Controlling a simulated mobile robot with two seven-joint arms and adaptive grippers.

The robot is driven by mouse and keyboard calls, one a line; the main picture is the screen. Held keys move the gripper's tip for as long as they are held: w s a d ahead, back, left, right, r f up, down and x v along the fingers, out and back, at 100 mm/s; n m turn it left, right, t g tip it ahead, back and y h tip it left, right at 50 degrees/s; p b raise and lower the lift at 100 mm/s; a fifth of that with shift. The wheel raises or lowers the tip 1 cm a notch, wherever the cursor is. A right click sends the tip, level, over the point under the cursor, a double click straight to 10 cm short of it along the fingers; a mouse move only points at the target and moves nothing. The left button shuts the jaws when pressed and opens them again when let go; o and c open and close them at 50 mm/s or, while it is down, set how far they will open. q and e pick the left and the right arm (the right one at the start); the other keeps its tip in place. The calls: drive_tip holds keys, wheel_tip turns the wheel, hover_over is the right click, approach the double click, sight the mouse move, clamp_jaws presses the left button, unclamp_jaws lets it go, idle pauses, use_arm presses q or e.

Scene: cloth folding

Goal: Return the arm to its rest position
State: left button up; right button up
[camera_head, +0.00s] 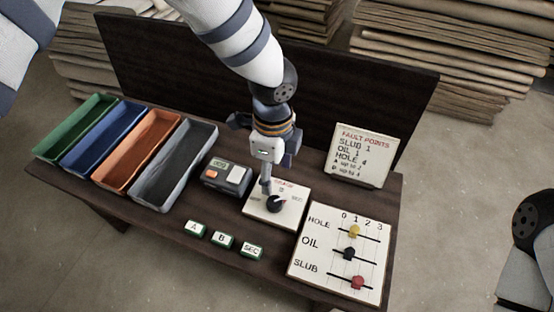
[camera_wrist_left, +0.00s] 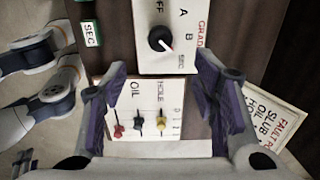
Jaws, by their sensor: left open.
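My left arm comes down from the top of the head view. Its gripper (camera_head: 265,183) hangs over the white dial panel (camera_head: 254,206) near the black knob (camera_head: 277,204). In the left wrist view the two purple-padded fingers (camera_wrist_left: 160,98) are spread apart with nothing between them. The knob (camera_wrist_left: 160,39) shows beyond the fingertips, apart from them, on the panel marked A, B and SEC. My right gripper does not show; part of my right arm is at the right edge of the head view.
The slider board (camera_head: 313,257) has yellow, black and red sliders. Green, blue, orange and grey trays (camera_head: 198,160) stand at left. A small device (camera_head: 228,175), several label blocks (camera_head: 222,240) and a fault sign (camera_head: 362,155) share the table. A dark back panel (camera_head: 370,85) rises behind.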

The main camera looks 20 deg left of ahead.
use_arm(q)
drive_tip(key=s+a+f+n+g+h+p, duration=0.1)
drive_tip(key=s+f+n+p, duration=0.35)
drive_tip(key=s, duration=0.85)
drive_tip(key=s+a+f+n+g+h+p, duration=0.1)
drive_tip(key=s+a+n, duration=0.1)
drive_tip(key=s+n, duration=0.85)
drive_tip(key=s+a+r+n+y+p, duration=0.2)
drive_tip(key=s+a+n, duration=0.2)
drive_tip(key=s, duration=0.9)
drive_tip(key=a, duration=0.2)
drive_tip(key=shift+s+a, duration=0.35)
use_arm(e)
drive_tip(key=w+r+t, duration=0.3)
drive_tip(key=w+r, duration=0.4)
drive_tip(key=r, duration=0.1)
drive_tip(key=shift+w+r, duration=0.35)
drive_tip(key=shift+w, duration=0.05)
use_arm(q)
drive_tip(key=shift+r, duration=0.1)
